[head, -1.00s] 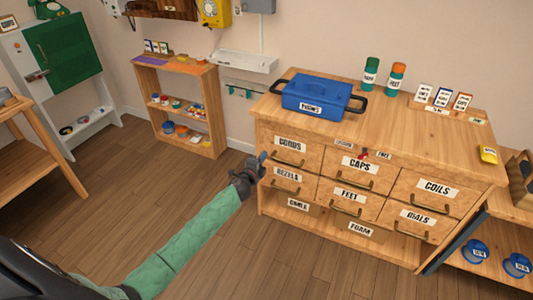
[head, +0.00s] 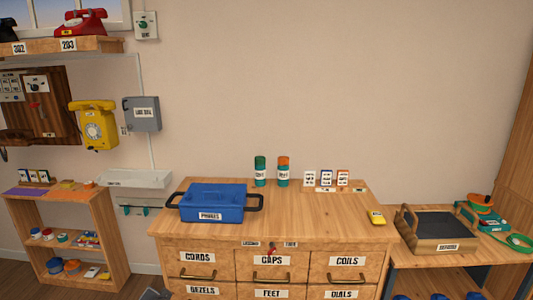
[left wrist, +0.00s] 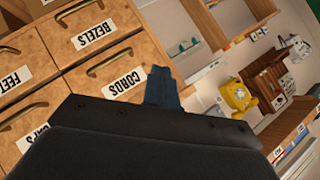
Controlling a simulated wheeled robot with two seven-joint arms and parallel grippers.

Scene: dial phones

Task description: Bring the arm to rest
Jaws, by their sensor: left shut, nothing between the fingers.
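My left gripper (left wrist: 163,88) shows in the left wrist view with its fingers closed together and nothing between them. It is in front of the wooden drawer cabinet, near the drawers labelled CORDS (left wrist: 120,83) and BEZELS (left wrist: 95,35). In the head view only a small dark part of it shows at the bottom edge, left of the drawers. The rest of my left arm is out of that view. My right gripper is not in view.
The drawer cabinet (head: 330,215) carries a blue PHONES case (head: 212,199), two bottles, cards and a yellow item. A small shelf (head: 110,225) stands at left, a side table (head: 500,252) at right. Yellow (head: 95,124) and red (head: 82,22) phones are at upper left.

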